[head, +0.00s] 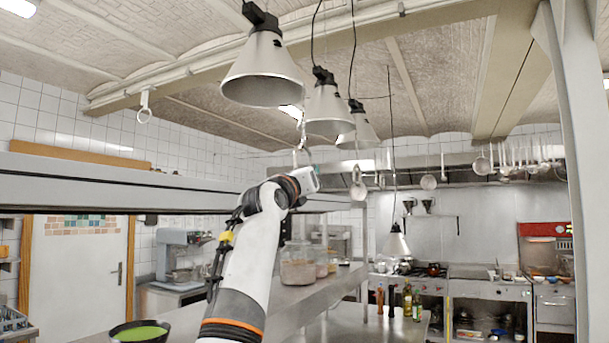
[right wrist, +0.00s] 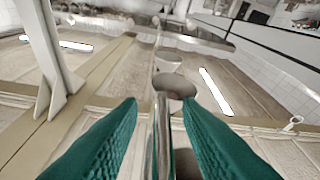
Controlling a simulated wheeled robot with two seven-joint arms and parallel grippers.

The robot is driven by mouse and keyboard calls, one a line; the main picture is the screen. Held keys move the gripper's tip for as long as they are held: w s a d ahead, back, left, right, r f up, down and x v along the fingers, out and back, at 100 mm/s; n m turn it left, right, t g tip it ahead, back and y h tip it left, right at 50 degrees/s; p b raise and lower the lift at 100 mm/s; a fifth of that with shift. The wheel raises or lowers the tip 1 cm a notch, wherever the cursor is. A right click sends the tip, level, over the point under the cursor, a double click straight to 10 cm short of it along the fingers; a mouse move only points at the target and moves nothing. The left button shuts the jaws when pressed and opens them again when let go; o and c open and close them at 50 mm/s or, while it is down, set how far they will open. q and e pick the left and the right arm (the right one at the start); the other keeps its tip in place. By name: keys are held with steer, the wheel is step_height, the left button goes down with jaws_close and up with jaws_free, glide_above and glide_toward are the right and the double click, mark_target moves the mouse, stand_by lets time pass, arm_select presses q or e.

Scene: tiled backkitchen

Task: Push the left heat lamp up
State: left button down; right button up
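Three silver cone heat lamps hang in a row in the head view. The left, nearest one (head: 262,75) looks largest, the middle one (head: 328,108) is behind it, and the far one (head: 358,130) is beyond. A fourth lamp (head: 396,246) hangs lower on a long cord to the right. One white arm of mine rises below the lamps; its fingers are not visible there. In the right wrist view, the teal fingers of my right gripper (right wrist: 162,105) are apart. A lamp (right wrist: 175,85) shows beyond them, and a shiny upright metal part stands between them in the picture; contact cannot be told.
A long steel shelf (head: 110,185) runs along the left. Glass jars (head: 298,272) stand on a steel counter under the lamps. A green-filled bowl (head: 140,333) is at the lower left. Utensils hang at the back, and a white post (head: 572,150) stands at the right.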

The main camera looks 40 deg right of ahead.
steer(key=b+v, duration=0.7)
steer(key=v, duration=0.5)
